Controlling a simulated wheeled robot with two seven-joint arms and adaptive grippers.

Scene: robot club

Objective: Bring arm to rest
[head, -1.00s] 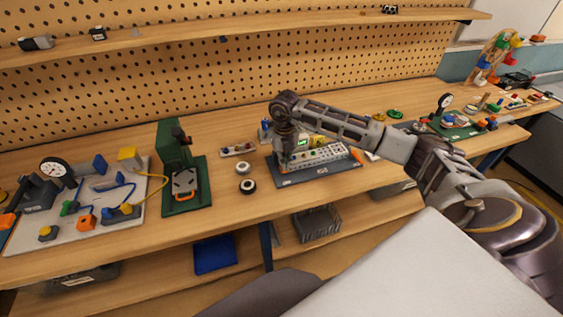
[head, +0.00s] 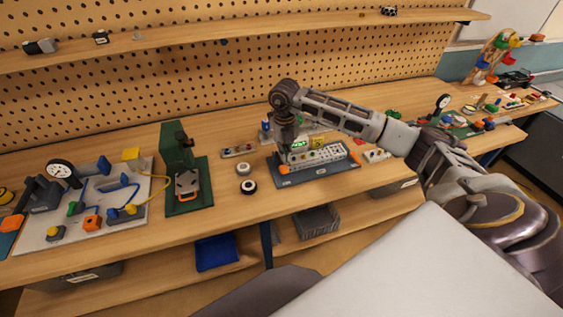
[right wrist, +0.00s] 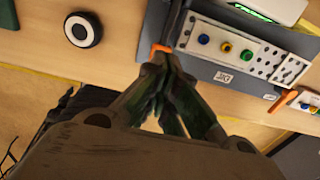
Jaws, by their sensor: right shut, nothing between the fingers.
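My right arm reaches in from the right in the head view, with its gripper (head: 286,151) pointing down at the left end of a dark-based device. The device is a grey panel (head: 322,155) with coloured buttons and a lit green display. In the right wrist view the right gripper (right wrist: 167,58) has its fingertips together, empty, by the left edge of the dark base (right wrist: 225,76). An orange part shows at the fingertips; I cannot tell whether they touch it. My left gripper is not in view.
A black-and-white wheel (head: 249,187) lies left of the device, near a green press-like stand (head: 182,180). A grey board (head: 85,215) with a gauge and hoses is farther left. A pegboard with a shelf stands behind the bench. Bare wood lies in front of the device.

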